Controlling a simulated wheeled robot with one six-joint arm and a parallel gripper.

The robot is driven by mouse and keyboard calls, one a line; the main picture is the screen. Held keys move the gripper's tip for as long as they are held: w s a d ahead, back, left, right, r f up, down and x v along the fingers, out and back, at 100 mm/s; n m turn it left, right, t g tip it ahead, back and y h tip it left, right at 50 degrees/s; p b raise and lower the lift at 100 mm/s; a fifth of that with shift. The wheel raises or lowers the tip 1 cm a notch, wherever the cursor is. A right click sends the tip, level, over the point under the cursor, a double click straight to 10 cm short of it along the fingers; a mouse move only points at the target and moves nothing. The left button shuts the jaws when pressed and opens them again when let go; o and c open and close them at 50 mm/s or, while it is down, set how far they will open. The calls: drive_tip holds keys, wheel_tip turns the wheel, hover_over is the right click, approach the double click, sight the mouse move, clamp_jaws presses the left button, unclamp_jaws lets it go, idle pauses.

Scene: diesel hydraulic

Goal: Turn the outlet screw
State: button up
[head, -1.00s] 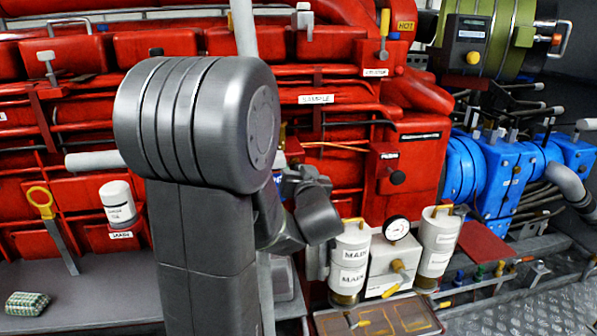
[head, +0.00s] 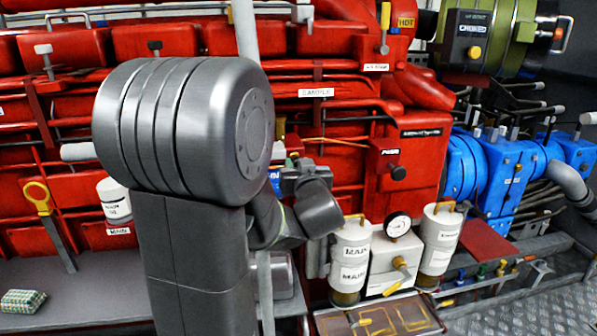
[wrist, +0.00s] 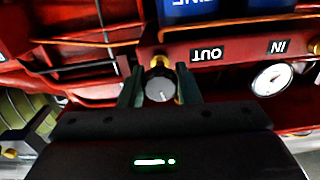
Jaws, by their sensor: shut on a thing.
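The outlet screw is a round grey knob (wrist: 160,88) on a brass stem, in the middle of the wrist view. It sits under the red block beside the "OUT" label (wrist: 208,55), which appears upside down. My gripper (wrist: 160,92) has its two dark fingers on either side of the knob and is shut on it. In the head view my own arm stands in front, and the knob and fingertips are hidden behind it.
An "IN" label (wrist: 278,47) and a round gauge (wrist: 272,79) are right of the knob in the wrist view. White canisters (head: 350,262) stand low in front of the red engine (head: 330,120). Blue pump housings (head: 500,170) are to the right.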

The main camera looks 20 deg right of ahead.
drive_tip(key=n+b, duration=0.1)
drive_tip(key=n, duration=0.1)
drive_tip(key=n+b, duration=0.2)
drive_tip(key=shift+f+n, duration=0.2)
drive_tip(key=shift+n, duration=0.1)
drive_tip(key=n+b, duration=0.4)
drive_tip(key=n, duration=0.1)
drive_tip(key=shift+d, duration=0.1)
drive_tip(key=n+b, duration=0.3)
drive_tip(key=n, duration=0.2)
drive_tip(key=shift+r+n+b, duration=0.1)
drive_tip(key=shift+n+b, duration=0.3)
drive_tip(key=n+b, duration=0.2)
drive_tip(key=n, duration=0.2)
drive_tip(key=shift+r, duration=0.1)
drive_tip(key=shift+n, duration=0.3)
drive_tip(key=o, duration=1)
drive_tip(key=shift+r, duration=0.1)
